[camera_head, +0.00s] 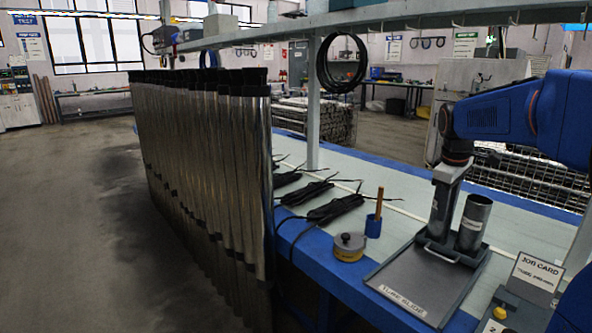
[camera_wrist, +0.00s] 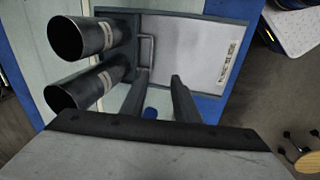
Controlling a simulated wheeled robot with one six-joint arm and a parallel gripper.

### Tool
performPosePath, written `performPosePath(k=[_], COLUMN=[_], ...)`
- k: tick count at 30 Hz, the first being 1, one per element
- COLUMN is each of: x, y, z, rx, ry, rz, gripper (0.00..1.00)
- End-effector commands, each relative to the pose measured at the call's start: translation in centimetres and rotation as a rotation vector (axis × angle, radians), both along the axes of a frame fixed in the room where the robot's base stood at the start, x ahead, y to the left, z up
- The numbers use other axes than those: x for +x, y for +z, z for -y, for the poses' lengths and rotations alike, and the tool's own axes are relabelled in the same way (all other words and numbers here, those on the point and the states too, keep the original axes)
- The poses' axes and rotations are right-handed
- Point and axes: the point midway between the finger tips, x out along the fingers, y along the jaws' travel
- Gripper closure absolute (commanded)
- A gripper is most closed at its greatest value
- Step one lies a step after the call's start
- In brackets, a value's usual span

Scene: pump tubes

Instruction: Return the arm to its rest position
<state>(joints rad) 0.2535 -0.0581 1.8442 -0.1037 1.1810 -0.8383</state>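My gripper (camera_wrist: 160,78) shows in the wrist view with its two fingers apart and nothing between them. In the head view, my blue arm reaches in from the right, and the grey gripper body (camera_head: 452,172) hangs over the upper end of one metal tube. Two labelled metal tubes, one left (camera_head: 437,212) and one right (camera_head: 474,223), stand upright side by side at the back of the tray. In the wrist view both tubes (camera_wrist: 82,38) (camera_wrist: 82,88) lie left of the fingers, with open ends showing. In the head view the fingertips cannot be made out.
The tray (camera_head: 408,284) has a wire handle (camera_head: 440,254) and lies on the blue-edged bench (camera_head: 345,275). A round yellow tin (camera_head: 349,248), a blue cup (camera_head: 373,226), black cable bundles (camera_head: 335,208) and a job card (camera_head: 538,272) are nearby. A tall row of metal tubes (camera_head: 215,170) stands left.

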Motion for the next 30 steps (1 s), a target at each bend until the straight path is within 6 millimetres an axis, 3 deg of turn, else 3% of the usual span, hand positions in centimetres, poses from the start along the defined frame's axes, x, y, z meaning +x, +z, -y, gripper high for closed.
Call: performPosePath(k=[6, 14, 23, 30], x=[-6.0, -13.0, -21.0, -26.7], y=[0.1, -1.2, -4.4, -8.0], z=[-4.5, -8.9, -12.8, -14.9], rx=[0.035, 0.092, 0.176, 0.251], ry=[-0.1, -0.23, -0.377, -0.491], rz=[0.07, 0.148, 0.226, 0.275], gripper=[0.72, 0.72, 0.72, 0.72])
